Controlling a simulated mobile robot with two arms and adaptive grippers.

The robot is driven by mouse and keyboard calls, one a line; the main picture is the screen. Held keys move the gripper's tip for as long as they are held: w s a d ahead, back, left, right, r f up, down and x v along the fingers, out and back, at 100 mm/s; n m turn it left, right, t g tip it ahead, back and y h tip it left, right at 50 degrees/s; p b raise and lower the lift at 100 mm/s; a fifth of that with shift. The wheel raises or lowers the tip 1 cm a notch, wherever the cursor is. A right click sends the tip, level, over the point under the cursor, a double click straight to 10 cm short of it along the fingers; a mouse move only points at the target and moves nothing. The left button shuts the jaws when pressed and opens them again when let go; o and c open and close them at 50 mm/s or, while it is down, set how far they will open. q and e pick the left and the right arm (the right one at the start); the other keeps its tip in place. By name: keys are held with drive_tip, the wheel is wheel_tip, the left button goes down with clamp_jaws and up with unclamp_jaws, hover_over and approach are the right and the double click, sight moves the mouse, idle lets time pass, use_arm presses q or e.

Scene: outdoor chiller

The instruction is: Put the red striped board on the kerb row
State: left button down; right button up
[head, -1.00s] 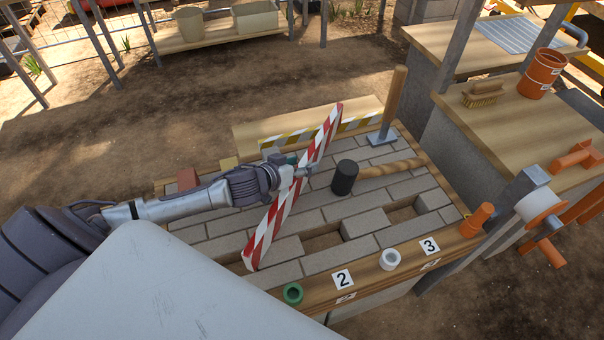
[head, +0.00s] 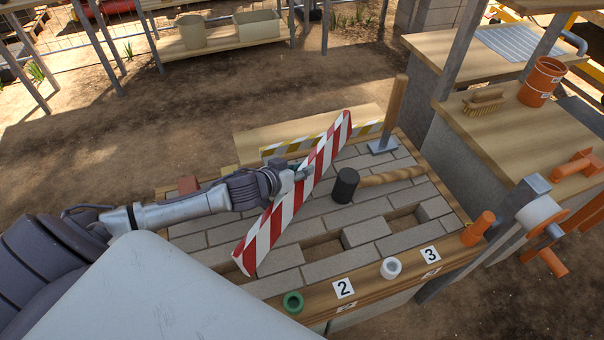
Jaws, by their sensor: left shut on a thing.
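The red and white striped board (head: 276,222) is held by my left gripper (head: 303,176), which is shut on it near the board's middle. The board slants across the picture over the bench of grey paving blocks, one end near the front left and the other toward the back. It looks raised above the blocks. The left fingers are partly hidden against the board. I cannot tell with certainty which part is the kerb row; a row of grey blocks with gaps (head: 366,232) runs along the front of the bench. My right gripper is not in view.
A black-headed mallet (head: 345,186) lies on the blocks right of the board.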

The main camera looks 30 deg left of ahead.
use_arm(q)
wheel_tip(320, 180, up, 9)
drive_tip(key=shift+p, duration=0.45)
drive_tip(key=s+d+r+n+y+p, duration=0.2)
drive_tip(key=s+d+r, duration=0.7)
drive_tip(key=r, duration=0.2)
drive_tip(key=shift+r+n+y, duration=0.2)
drive_tip(key=shift+n+y, duration=0.1)
drive_tip(key=shift+y, duration=0.1)
